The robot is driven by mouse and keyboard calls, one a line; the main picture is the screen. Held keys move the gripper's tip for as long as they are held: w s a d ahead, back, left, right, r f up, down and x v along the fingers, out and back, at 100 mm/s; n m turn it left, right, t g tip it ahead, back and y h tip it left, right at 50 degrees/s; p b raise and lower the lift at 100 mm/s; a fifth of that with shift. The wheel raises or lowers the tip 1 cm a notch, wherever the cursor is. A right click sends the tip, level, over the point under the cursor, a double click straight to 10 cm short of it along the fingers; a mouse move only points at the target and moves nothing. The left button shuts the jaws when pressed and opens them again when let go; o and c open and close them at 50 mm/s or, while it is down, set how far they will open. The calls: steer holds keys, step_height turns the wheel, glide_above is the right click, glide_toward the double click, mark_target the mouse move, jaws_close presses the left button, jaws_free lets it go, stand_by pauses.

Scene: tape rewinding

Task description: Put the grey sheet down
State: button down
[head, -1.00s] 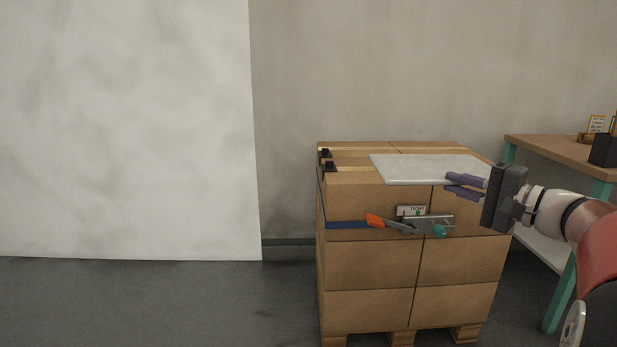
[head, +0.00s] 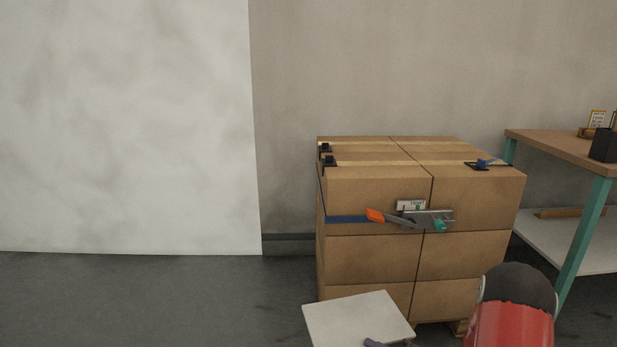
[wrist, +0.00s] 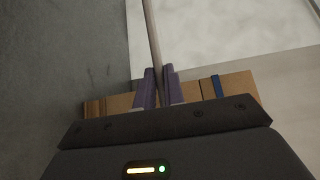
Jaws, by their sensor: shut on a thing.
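The grey sheet (head: 355,318) is a thin, pale, flat panel low in front of the carton stack in the head view. In the wrist view the sheet (wrist: 152,35) shows edge-on as a narrow strip. My gripper (wrist: 159,72) is shut on it, the purple fingers on either side of its edge. In the head view only a purple finger (head: 375,343) shows at the bottom edge; the rest is out of frame. I cannot tell whether the sheet touches anything below.
The carton stack (head: 375,260) stands behind the sheet, with a strap tool (head: 428,218) on its front and black clips (head: 329,161) on top. A workbench (head: 560,149) is at right. A large white panel (head: 125,130) is at left. The floor (head: 150,300) at left is clear.

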steer(key=m+t+h, duration=0.1)
steer(key=h, duration=0.1)
steer(key=m+t+h+p, duration=0.1)
steer(key=m+t+h, duration=0.3)
steer(key=shift+a+f+p, duration=0.35)
steer(key=shift+f+p, duration=0.05)
